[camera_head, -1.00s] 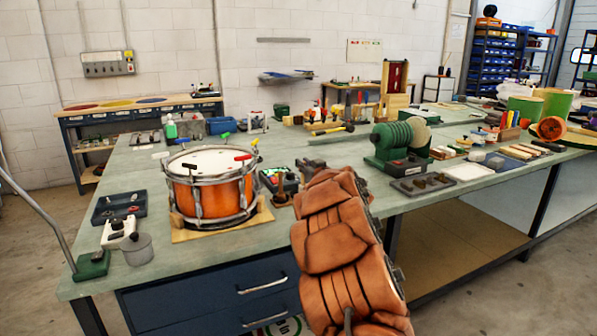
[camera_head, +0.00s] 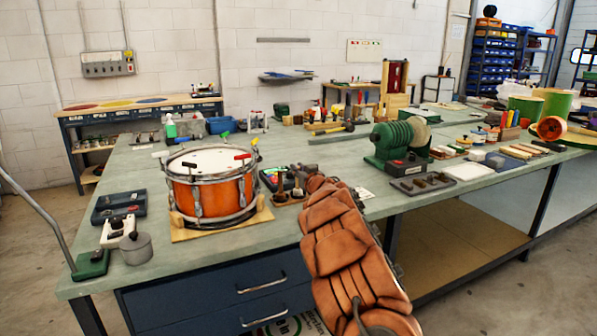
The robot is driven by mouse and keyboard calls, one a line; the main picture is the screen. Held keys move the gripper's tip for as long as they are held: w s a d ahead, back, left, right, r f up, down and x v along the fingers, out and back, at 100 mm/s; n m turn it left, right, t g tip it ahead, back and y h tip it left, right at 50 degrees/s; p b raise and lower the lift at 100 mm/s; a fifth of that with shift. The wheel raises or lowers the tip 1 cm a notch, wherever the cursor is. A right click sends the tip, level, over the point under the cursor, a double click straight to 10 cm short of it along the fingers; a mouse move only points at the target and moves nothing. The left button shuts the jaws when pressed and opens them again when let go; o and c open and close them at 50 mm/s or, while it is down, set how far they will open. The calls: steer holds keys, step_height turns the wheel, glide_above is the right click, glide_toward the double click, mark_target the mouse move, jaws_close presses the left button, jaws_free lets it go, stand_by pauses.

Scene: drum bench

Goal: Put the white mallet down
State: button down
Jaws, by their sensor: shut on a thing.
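My gripper (camera_head: 299,171) is at the far end of my orange-sleeved arm, over the bench just right of the drum. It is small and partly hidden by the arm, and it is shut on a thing. I cannot make out the white mallet's head or handle there; the arm hides most of what is held. Just below and left of the gripper, small dark upright pieces on round brown bases (camera_head: 281,196) stand on the bench.
An orange snare drum (camera_head: 211,196) with coloured T-handles sits on a wooden base to the left. A green machine (camera_head: 395,145) stands to the right. Bare green benchtop (camera_head: 345,160) lies between.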

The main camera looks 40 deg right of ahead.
steer(key=shift+f, duration=0.1)
steer(key=c, duration=1.1)
jaws_free()
steer(key=shift+s+a, duration=0.1)
steer(key=shift+s, duration=0.35)
steer(key=shift+v, duration=5.55)
steer(key=shift+a, duration=0.1)
